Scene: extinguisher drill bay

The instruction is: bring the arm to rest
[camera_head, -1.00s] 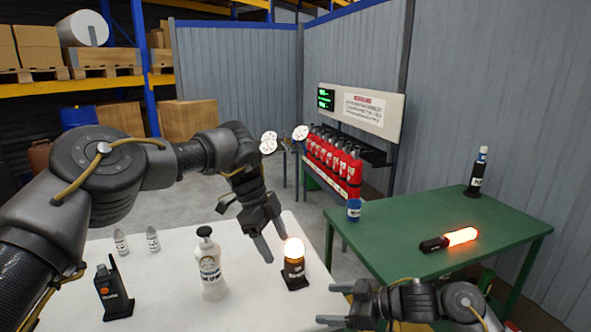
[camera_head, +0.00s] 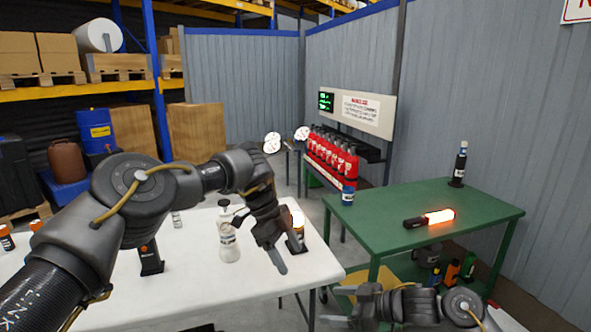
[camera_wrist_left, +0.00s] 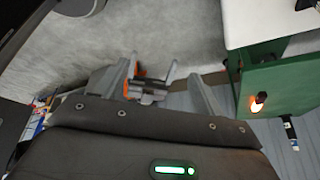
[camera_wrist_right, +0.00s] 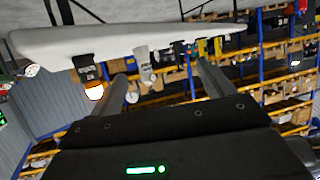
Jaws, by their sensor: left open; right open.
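My left gripper (camera_head: 262,246) is open and empty. It hangs fingers-down over the right part of the white table (camera_head: 215,283), in front of the glowing lamp (camera_head: 297,218) from the head view. Its open fingers (camera_wrist_left: 162,85) also show in the left wrist view. My right gripper (camera_head: 334,305) is open and empty, low at the bottom of the head view, right of the white table. Its fingers are apart in the right wrist view (camera_wrist_right: 165,85), with the white table's edge beyond.
A white spray bottle (camera_head: 229,245) and a black radio (camera_head: 151,262) stand on the white table. Red extinguishers (camera_head: 333,156) stand behind.

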